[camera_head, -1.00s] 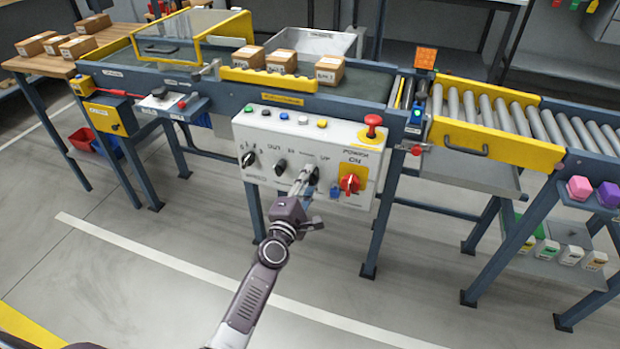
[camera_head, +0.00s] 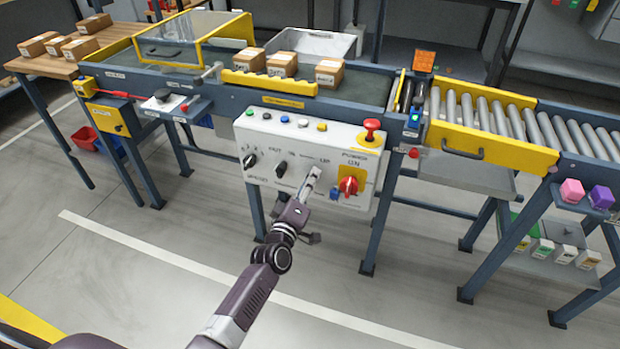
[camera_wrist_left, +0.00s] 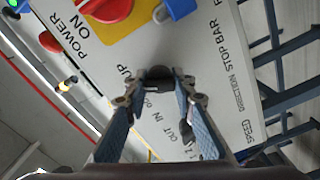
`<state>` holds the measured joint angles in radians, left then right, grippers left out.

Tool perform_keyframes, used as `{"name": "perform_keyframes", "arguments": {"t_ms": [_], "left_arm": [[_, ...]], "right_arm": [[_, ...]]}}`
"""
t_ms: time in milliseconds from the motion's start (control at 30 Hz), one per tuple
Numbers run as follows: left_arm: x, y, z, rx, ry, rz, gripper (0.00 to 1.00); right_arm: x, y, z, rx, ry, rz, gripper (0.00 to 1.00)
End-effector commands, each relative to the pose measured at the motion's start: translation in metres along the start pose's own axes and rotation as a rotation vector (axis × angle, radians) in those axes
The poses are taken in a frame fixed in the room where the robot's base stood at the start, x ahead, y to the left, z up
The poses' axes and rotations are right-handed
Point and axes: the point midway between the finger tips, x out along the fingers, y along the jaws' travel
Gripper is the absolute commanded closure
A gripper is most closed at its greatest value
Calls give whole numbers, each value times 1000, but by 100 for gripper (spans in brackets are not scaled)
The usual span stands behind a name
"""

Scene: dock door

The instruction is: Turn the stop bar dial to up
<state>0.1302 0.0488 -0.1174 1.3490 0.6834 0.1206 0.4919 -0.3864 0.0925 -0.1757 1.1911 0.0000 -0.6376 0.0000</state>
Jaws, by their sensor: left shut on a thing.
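The stop bar dial (camera_wrist_left: 159,77) is a small black knob on the front of the white control box (camera_head: 230,135). In the left wrist view it sits between the fingertips of my left gripper (camera_wrist_left: 160,92), near the printed UP and STOP BAR. My left gripper (camera_head: 312,178) is shut on this dial in the head view too, where the fingers mostly cover it. I cannot tell which way its pointer faces. My right gripper is not in view.
Left of it on the box are a direction dial (camera_head: 281,168) and a speed dial (camera_head: 249,161). To its right are a blue part (camera_head: 334,193) and the red power switch (camera_head: 348,186). A red mushroom button (camera_head: 371,129) stands on top. The floor in front is clear.

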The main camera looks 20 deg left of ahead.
Motion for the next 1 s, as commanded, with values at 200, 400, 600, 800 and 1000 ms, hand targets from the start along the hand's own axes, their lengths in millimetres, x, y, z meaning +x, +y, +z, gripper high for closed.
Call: {"name": "perform_keyframes", "arguments": {"t_ms": [200,400,600,800,1000], "left_arm": [[0,-1,1,61,-3,-2,100],[0,-1,1,78,-3,-2,100],[-1,-2,1,79,-3,-2,100],[-1,-2,1,78,-3,-3,66],[0,-1,1,77,-1,-1,58]], "right_arm": [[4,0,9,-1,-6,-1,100],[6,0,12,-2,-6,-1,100],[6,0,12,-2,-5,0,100],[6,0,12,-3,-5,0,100],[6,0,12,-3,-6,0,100]]}}
